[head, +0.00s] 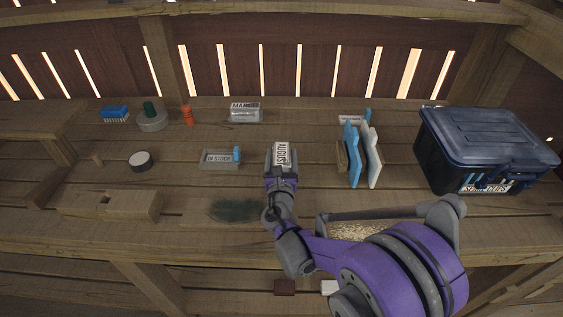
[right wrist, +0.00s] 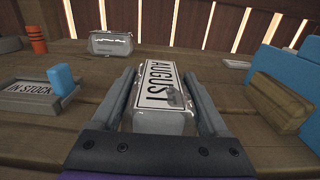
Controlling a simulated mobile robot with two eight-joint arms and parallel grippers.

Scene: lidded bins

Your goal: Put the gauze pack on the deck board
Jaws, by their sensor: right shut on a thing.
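My right gripper (head: 282,172) has its fingers on both sides of a pale, clear-looking pack with a white label reading AUGUST (head: 282,154). In the right wrist view this pack (right wrist: 158,122) sits between the two fingers (right wrist: 160,105). I cannot tell whether it touches the boards below. A similar clear pack (head: 245,116) with a partly readable label starting MA lies at the back, and it also shows in the right wrist view (right wrist: 110,44). The wooden deck boards (head: 300,118) form the surface under everything. My left gripper is not in view.
A grey tray marked IN STOCK (head: 215,163) with a blue item (head: 237,153) lies left of the gripper. Upright blue and white panels (head: 372,160) stand to its right. A lidded dark bin (head: 485,150) is far right. A dark stain (head: 235,210) marks the front boards.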

